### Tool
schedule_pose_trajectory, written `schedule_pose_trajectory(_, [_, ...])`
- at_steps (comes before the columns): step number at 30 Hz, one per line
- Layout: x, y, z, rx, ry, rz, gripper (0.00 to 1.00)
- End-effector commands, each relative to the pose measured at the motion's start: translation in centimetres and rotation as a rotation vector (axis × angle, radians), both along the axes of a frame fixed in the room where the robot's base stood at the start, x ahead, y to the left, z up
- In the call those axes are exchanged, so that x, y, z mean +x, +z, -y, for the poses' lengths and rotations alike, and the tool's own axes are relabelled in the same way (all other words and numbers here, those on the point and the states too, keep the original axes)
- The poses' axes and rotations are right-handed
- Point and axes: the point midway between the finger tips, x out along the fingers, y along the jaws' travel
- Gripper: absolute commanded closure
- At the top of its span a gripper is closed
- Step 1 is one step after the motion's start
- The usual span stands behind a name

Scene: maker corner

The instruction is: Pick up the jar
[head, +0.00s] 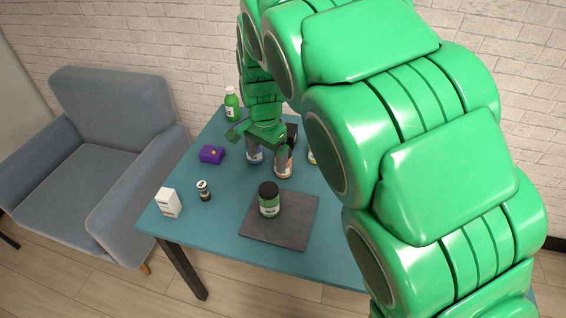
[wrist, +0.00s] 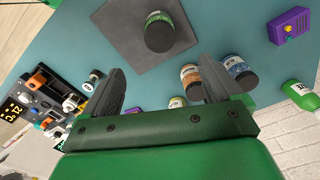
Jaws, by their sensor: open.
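A dark jar with a green label and black lid (head: 269,200) stands upright on the grey mat (head: 285,233). In the wrist view this jar (wrist: 158,34) shows at the top, beyond the fingertips. My gripper (head: 268,155) is open above the back part of the table, behind the jar on the mat and apart from it. In the wrist view its two fingers (wrist: 160,70) are spread with nothing held. An orange-labelled jar (wrist: 190,76) and a blue-labelled jar (wrist: 237,70) stand near the right finger, which partly hides them.
The teal table (head: 190,228) also holds a purple box (head: 211,154), a green bottle (head: 232,105), a small dark-capped bottle (head: 204,191) and a white carton (head: 168,202). A grey armchair (head: 105,130) stands left of the table.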

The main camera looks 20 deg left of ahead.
Motion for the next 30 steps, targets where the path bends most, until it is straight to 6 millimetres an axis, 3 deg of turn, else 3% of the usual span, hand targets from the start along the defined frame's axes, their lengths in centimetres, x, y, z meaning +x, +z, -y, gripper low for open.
schedule_pose_trajectory(2, [0.1,1.0,0.0,0.002,-0.001,0.003,0.08])
schedule_pose_trajectory(17, [3.2,-0.9,2.1,0.140,-0.214,0.026,0.08])
schedule_pose_trajectory(30, [7.6,-4.2,5.1,0.452,-0.673,0.037,0.08])
